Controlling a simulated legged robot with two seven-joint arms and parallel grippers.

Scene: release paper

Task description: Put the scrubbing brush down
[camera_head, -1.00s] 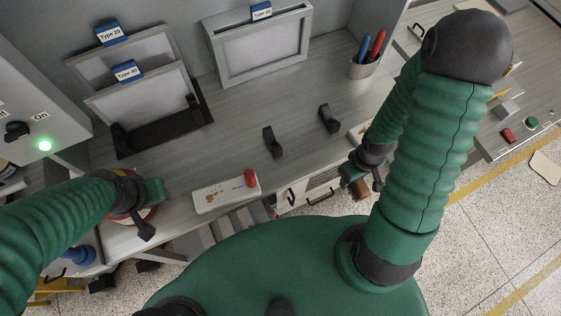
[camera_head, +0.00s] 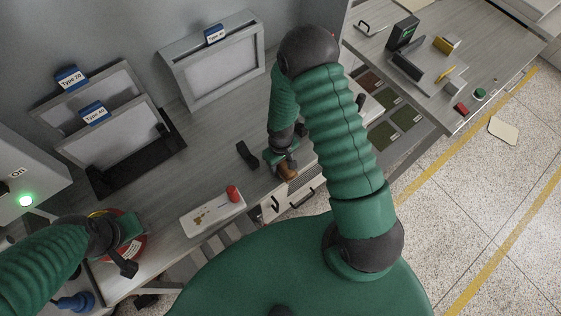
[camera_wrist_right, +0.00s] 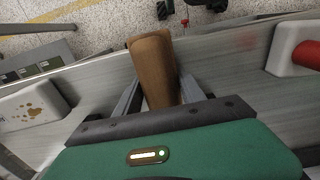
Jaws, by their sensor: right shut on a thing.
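The scrubbing brush shows as a brown wooden block or handle (camera_head: 287,171) in the head view, at the front edge of the grey desk. In the right wrist view its brown handle (camera_wrist_right: 152,62) stands out between the two fingers, over the desktop near its edge. My right gripper (camera_head: 284,162) is shut on it. The brush's bristles are hidden, and I cannot tell whether the brush touches the desk. My left gripper (camera_head: 130,248) is at the left, over a round red-rimmed thing (camera_head: 141,250); its finger opening is unclear.
A white tray with a red knob (camera_head: 213,212) lies left of the right gripper. A black holder (camera_head: 247,155) stands close by on the desk. Another white tray (camera_wrist_right: 35,108) shows in the right wrist view.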

